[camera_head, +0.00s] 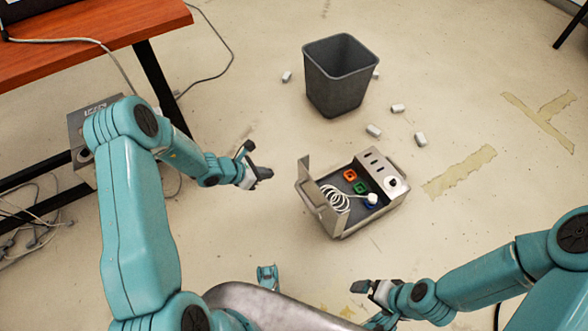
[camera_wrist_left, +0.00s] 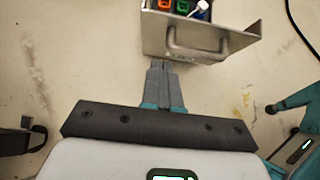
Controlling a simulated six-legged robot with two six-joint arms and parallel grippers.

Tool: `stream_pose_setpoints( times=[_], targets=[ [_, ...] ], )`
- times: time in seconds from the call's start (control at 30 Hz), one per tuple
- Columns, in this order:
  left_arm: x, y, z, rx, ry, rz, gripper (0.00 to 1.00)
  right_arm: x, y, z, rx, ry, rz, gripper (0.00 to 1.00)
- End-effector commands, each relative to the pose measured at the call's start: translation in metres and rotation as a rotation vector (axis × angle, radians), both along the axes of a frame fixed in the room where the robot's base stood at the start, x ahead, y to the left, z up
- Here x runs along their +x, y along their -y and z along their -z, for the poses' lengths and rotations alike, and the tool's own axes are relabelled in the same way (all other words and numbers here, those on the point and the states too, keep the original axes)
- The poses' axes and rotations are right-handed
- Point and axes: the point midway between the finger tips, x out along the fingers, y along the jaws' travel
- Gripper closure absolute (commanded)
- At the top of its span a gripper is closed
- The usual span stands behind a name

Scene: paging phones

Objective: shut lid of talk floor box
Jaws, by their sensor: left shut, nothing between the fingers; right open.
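An open grey metal floor box (camera_head: 375,212) sits on the floor right of centre, with a handle at each end. Its lid (camera_head: 306,168) stands up steeply along the left side. Inside are an orange piece, a green piece, a blue piece and a coiled white cord with a plug. In the left wrist view the box (camera_wrist_left: 180,48) is at the top, just beyond the fingertips. My left gripper (camera_head: 264,173) is shut and empty, left of the lid and apart from it; it also shows in the left wrist view (camera_wrist_left: 160,66). My right gripper (camera_head: 358,286) is open and empty, below the box.
A dark waste bin (camera_head: 336,85) stands behind the box, with several small white pieces around it. A wooden desk (camera_head: 90,38) with cables is at the upper left, and a grey box (camera_head: 82,125) stands by it. Yellowed tape (camera_head: 460,170) marks the floor at right.

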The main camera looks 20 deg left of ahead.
Motion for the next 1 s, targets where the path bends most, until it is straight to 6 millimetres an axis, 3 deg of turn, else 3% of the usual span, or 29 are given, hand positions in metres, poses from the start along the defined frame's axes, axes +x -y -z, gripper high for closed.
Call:
stream_pose_setpoints(
  times=[0.17,0.5,0.73,1.0],
  targets=[
    [0.009,0.011,0.020,-0.002,-0.001,0.001,1.00,0.002,0.002,0.010,-0.002,0.003,0.006,0.00],
    [0.051,0.044,0.071,-0.001,-0.001,0.003,1.00,0.007,0.007,0.035,-0.005,0.013,0.028,0.00],
    [0.079,0.064,0.066,-0.001,0.000,0.005,1.00,0.010,0.009,0.042,-0.006,0.016,0.036,0.00],
    [0.087,0.069,0.064,0.000,-0.002,0.003,1.00,0.010,0.009,0.042,-0.007,0.017,0.037,0.00]
  ],
)
